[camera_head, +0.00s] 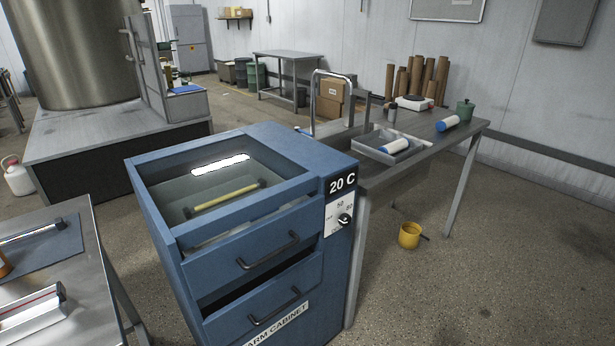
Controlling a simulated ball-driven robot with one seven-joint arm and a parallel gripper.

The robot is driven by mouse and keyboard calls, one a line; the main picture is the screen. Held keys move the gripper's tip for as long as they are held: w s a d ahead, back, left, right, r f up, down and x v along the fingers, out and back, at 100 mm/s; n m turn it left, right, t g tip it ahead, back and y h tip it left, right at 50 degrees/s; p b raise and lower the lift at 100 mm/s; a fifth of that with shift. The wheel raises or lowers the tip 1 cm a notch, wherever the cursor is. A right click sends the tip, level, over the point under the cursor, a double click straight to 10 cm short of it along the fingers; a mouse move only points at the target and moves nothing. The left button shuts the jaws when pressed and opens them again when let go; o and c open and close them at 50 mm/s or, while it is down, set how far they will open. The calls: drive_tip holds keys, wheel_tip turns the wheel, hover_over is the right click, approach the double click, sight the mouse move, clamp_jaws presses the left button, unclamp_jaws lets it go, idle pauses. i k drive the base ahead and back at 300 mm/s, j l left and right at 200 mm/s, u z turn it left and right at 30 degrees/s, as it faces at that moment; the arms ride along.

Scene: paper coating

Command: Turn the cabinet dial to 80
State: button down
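The blue cabinet (262,213) stands in the middle of the head view, its lower front labelled "ARM CABINET" as far as I can read. Its display (342,184) reads "20 C". Below the display is a white dial plate with printed marks; 50 and 80 are readable, the others are too small. The black dial (345,219) sits at the right of this plate. Its pointer direction is too small to tell. My gripper is not in view, and nothing touches the dial.
The cabinet's glass top shows a yellow rod inside. Its lower drawer (262,297) is slightly open. A steel table (447,150) with a tray and rollers adjoins the right side. A yellow cup (409,236) is on the floor. Another bench (93,243) is at left. Floor at front right is clear.

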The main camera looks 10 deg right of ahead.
sight(345, 219)
drive_tip(key=i+l, duration=0.15)
drive_tip(key=l, duration=0.2)
drive_tip(key=i+l, duration=0.15)
drive_tip(key=l, duration=0.2)
drive_tip(key=i+l+z, duration=0.1)
drive_tip(key=l, duration=0.25)
drive_tip(key=i+l, duration=0.25)
drive_tip(key=l+z, duration=0.05)
drive_tip(key=l, duration=0.05)
